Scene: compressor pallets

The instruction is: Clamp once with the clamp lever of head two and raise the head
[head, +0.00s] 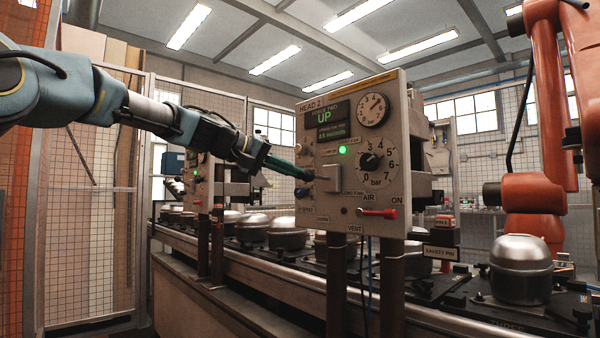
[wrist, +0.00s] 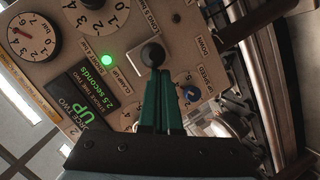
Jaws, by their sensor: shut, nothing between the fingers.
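The head two panel (head: 352,150) is a grey upright box. Its display (head: 325,115) reads UP and also shows in the wrist view (wrist: 85,100). The clamp lever's black ball knob (wrist: 152,54) stands out from a pale square plate (wrist: 176,47) on the panel. My gripper (head: 306,175) has green fingers and is shut and empty. In the wrist view its fingertips (wrist: 161,74) are right at the knob, overlapping its lower edge; I cannot tell whether they touch. The lever's shaft is hidden behind the knob. A green lamp (head: 342,149) is lit.
The panel also carries a pressure dial (head: 376,160), a round gauge (head: 373,109) and a red air lever (head: 378,213). Silver compressors (head: 521,270) stand along the line below. An orange robot arm (head: 540,120) stands at right; mesh fencing (head: 90,230) is at left.

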